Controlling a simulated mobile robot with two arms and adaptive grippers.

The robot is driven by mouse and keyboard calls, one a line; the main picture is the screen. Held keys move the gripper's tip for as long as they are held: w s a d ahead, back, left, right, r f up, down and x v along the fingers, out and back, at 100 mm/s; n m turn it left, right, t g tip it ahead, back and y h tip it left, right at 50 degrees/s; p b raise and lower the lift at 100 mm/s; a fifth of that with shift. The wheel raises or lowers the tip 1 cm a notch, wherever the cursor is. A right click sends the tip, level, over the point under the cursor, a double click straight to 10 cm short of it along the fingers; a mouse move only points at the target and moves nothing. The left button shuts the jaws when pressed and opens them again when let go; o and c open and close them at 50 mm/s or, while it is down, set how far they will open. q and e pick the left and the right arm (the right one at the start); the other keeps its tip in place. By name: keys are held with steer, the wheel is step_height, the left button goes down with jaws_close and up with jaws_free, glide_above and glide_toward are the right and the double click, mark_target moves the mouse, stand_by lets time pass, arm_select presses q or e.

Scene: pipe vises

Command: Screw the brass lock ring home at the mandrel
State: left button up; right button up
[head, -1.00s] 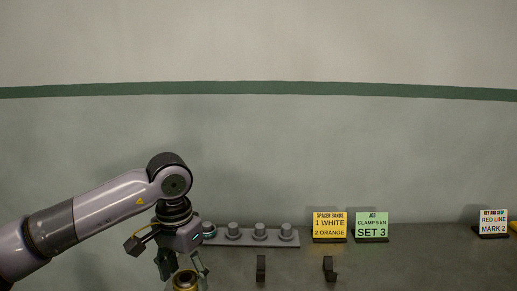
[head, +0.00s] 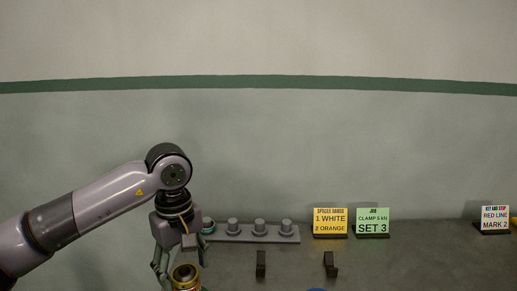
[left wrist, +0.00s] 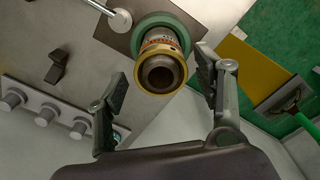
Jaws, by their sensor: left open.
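The brass lock ring (left wrist: 166,72) sits around the dark hollow end of the mandrel (left wrist: 159,75) in the left wrist view. Behind it the mandrel carries orange and pale bands and meets a green collar (left wrist: 181,25). In the head view the brass ring (head: 186,278) shows at the bottom edge. My left gripper (left wrist: 161,76) is open, with one finger on each side of the ring and visible gaps; it also shows in the head view (head: 178,264). Whether the ring is fully seated cannot be told. My right gripper is in neither current view.
A grey rail with several pegs (head: 259,230) stands at the back of the bench, with two dark blocks (head: 261,264) in front. A yellow card (head: 330,222), a green card (head: 372,221) and a white card (head: 494,218) stand to the right. A ball-ended lever (left wrist: 120,20) is near the mandrel.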

arm_select(q)
steer(key=n, duration=0.6)
steer(key=shift+n, duration=0.4)
steer(key=n, duration=0.3)
steer(key=shift+n+b, duration=0.35)
steer(key=shift+n, duration=0.05)
steer(key=n, duration=0.3)
steer(key=shift+n, duration=0.4)
